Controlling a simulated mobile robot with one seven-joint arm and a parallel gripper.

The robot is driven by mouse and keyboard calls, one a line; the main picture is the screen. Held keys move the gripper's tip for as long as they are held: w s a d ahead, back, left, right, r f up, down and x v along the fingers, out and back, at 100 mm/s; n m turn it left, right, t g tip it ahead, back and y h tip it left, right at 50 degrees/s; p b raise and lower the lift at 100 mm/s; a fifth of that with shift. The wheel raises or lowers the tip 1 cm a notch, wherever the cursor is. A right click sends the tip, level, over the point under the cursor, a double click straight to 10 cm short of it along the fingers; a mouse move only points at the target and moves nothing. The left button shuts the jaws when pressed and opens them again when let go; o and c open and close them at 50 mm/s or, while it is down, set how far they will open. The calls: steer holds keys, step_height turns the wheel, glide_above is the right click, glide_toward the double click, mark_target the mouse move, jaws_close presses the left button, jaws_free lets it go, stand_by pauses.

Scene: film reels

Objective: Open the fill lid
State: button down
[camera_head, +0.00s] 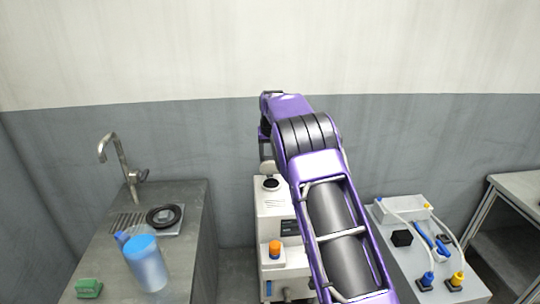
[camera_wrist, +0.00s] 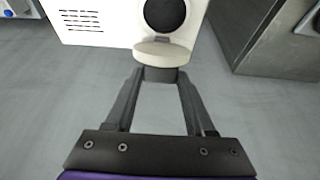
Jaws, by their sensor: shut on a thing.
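The machine (camera_head: 268,222) is a white, boxy unit standing in the middle of the head view. Its dark round fill opening (camera_head: 271,184) is uncovered on top, and it also shows in the wrist view (camera_wrist: 165,14). The pale fill lid (camera_head: 267,167) is tilted up beyond the opening; in the wrist view the lid (camera_wrist: 162,52) lies between the opening and my fingertips. My gripper (camera_wrist: 160,74) is shut on the lid at its edge. In the head view my arm hides most of the gripper and part of the machine.
A grey sink counter (camera_head: 197,222) stands to the left, with a tap (camera_head: 125,168), a blue-topped jug (camera_head: 146,265) and a green block (camera_head: 88,288). A bench (camera_head: 395,262) with hoses and connectors stands to the right. The wall (camera_head: 200,140) is close behind the machine.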

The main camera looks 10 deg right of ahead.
steer(key=shift+f, duration=0.1)
stand_by(0.3)
steer(key=shift+c, duration=1.2)
jaws_free()
steer(key=v, duration=1.7)
steer(key=shift+r, duration=0.3)
